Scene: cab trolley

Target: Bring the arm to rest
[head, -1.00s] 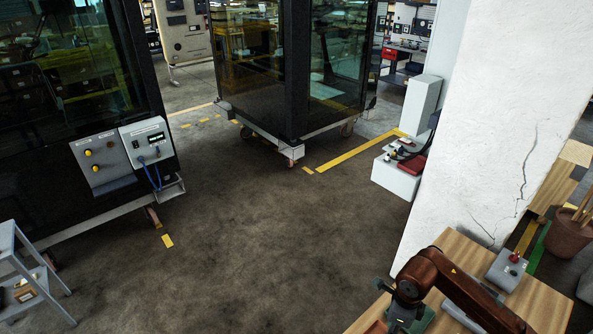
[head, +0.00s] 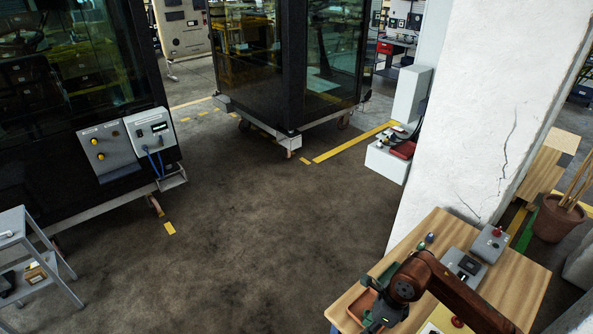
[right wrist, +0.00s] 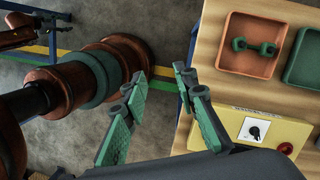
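My right arm (head: 455,297) comes in from the lower right in the head view, bent over the wooden workbench. Its dark end hangs over the left side of the bench, by an orange tray (head: 352,305). In the right wrist view my right gripper (right wrist: 160,80) has its two green-padded fingers spread apart, with nothing between them. My left gripper does not show in the head view.
The workbench (head: 525,285) carries grey control boxes (head: 490,243). In the wrist view, the orange tray (right wrist: 245,66) holds a green part (right wrist: 268,48), beside a green tray (right wrist: 305,60) and yellow control box (right wrist: 262,128). A white pillar (head: 480,120) stands behind. Open floor (head: 270,240) lies left.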

